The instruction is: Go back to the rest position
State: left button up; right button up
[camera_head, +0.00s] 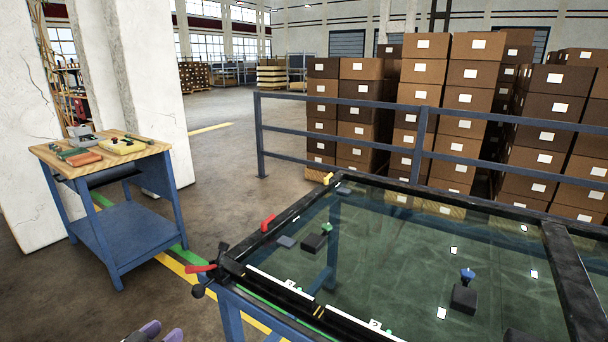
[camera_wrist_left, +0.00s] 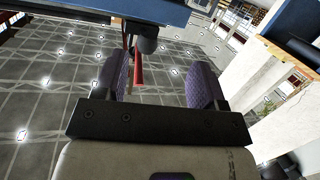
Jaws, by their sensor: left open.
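My left gripper (camera_head: 162,332) shows only by its purple fingertips at the bottom edge of the head view. It is low and in front of the near-left corner of the glass-topped table (camera_head: 285,292). In the left wrist view the two purple-padded fingers (camera_wrist_left: 158,82) stand wide apart, with nothing held between them. A red handle (camera_wrist_left: 138,72) with a dark knob shows beyond the fingers, apart from them, below a blue beam (camera_wrist_left: 130,8). My right gripper is not in view.
Red-handled levers (camera_head: 200,268) sit on the table's left edge. Small black blocks (camera_head: 463,298) are on the glass. A blue workbench (camera_head: 120,220) with tools stands left by a white pillar (camera_head: 150,80). A blue railing (camera_head: 340,118) and stacked boxes (camera_head: 420,75) are behind. Floor between is clear.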

pick_arm(q)
jog(key=s+d+r+g+y+p, duration=0.15)
jog(key=s+d+g+p, duration=0.45)
jog(key=s, duration=0.8)
jog(key=s+d+r+g+y+p, duration=0.1)
jog(key=s+d+g+y+p, duration=0.15)
jog(key=s+p, duration=0.8)
jog(key=s+d+r+g+y+p, duration=0.15)
jog(key=s+d+g+p, duration=0.35)
jog(key=s, duration=1.1)
notch_tip(320, 180, up, 36)
jog(key=t+p, duration=0.1)
jog(key=p, duration=3.4)
jog(key=shift+d+r+t+h, duration=0.15)
jog(key=shift+d+t+h, duration=0.2)
jog(key=shift+h, duration=0.1)
